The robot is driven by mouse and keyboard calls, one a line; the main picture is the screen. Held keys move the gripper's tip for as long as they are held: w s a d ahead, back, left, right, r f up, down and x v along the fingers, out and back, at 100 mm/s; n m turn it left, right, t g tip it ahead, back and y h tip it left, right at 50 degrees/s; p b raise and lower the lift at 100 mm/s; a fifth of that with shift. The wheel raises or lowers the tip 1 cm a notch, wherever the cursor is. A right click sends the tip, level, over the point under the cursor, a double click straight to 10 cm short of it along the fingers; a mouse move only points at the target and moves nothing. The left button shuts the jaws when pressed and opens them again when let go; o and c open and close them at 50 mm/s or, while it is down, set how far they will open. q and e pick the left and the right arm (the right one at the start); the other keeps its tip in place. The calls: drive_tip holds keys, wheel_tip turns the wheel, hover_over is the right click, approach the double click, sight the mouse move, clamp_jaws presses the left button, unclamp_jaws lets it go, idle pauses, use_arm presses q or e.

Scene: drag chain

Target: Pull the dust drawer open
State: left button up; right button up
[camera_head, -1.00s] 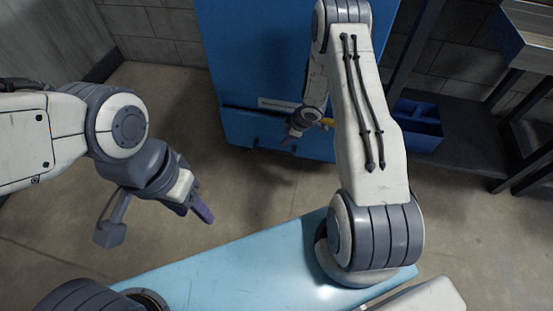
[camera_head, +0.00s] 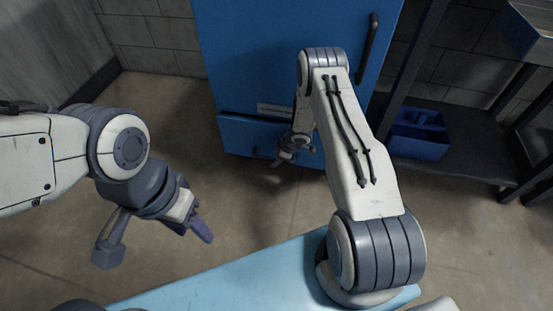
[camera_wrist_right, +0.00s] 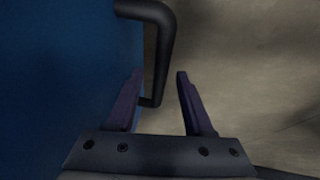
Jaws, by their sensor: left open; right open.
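The dust drawer (camera_head: 235,135) is the low blue front panel of the blue cabinet (camera_head: 255,60) at the top middle of the head view. It looks shut. My right gripper (camera_head: 280,160) is low in front of it, partly hidden by my own arm. In the right wrist view, the right gripper (camera_wrist_right: 158,80) is open. A dark bar handle (camera_wrist_right: 165,40) stands out from the blue panel, and its lower end shows between the fingers. I cannot tell whether they touch it. My left gripper (camera_head: 202,228) is open and empty over the floor, away from the drawer.
A tall dark handle (camera_head: 368,50) is on the cabinet's upper right. A blue tote (camera_head: 420,135) sits on a dark shelf (camera_head: 465,150) at the right. Bare floor (camera_head: 270,205) lies between the cabinet and my light-blue base.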

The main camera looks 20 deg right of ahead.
clamp_jaws()
idle(1.4)
